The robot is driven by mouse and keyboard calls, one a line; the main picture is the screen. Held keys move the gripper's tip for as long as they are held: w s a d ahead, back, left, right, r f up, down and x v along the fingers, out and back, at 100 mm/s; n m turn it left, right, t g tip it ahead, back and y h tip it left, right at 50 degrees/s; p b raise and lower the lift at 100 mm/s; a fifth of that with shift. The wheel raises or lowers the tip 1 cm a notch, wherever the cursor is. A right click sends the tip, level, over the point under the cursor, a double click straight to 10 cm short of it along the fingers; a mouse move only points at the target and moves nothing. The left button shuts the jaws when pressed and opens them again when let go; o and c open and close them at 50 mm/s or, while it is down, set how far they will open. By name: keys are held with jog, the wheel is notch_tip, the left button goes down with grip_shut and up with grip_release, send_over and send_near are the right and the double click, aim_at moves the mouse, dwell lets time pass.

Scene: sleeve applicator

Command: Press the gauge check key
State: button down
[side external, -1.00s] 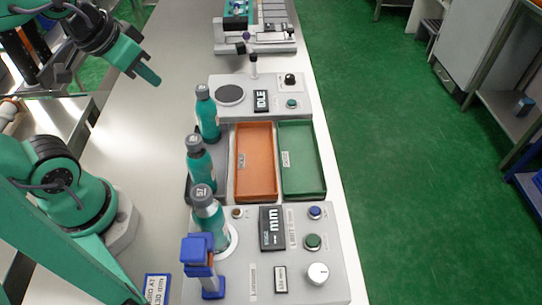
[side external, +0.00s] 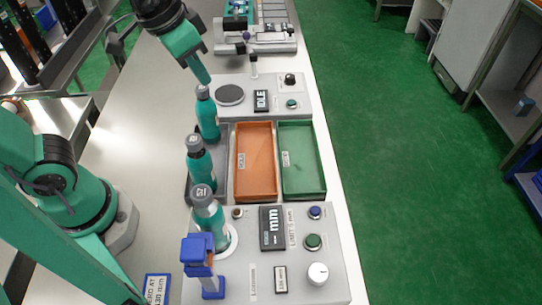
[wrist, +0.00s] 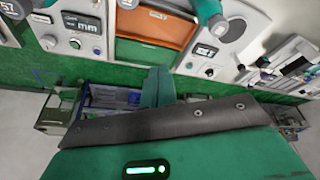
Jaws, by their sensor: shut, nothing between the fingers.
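The gauge panel (side external: 265,275) stands at the near end of the bench, with a dark display reading "mm" (side external: 271,228). It carries a blue key (side external: 315,211), a green key (side external: 313,241), a small brown key (side external: 238,212) and a white knob (side external: 318,273). I cannot read which key is the gauge check key. The panel also shows at upper left in the wrist view (wrist: 62,37). A teal bottle (side external: 207,218) stands on its pad beside a blue gauge head (side external: 197,249). My gripper (side external: 206,80) is shut and empty, above the far bottle, well away from the panel.
Two more teal bottles (side external: 200,160) (side external: 208,118) stand in a dark rack. An orange tray (side external: 240,190) and a green tray (side external: 321,180) lie beside them. A second panel (side external: 285,83) reading "IDLE" is beyond. Bare bench lies left of the rack.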

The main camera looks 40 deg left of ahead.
jog(key=w+d+f+m+g, duration=0.1)
jog(key=d+m, duration=0.1)
jog(key=d, duration=0.5)
jog(key=w+d+f+m+g, duration=0.1)
jog(key=w+d+f, duration=0.1)
jog(key=d, duration=0.6)
jog(key=m+g+y, duration=0.1)
jog(key=m+g, duration=0.1)
jog(key=m, duration=0.1)
send_over(313, 239)
jog(key=shift+f, duration=2.4)
jog(key=shift+f, duration=0.1)
notch_tip(313, 239, down, 14)
jog(key=shift+r, duration=0.1)
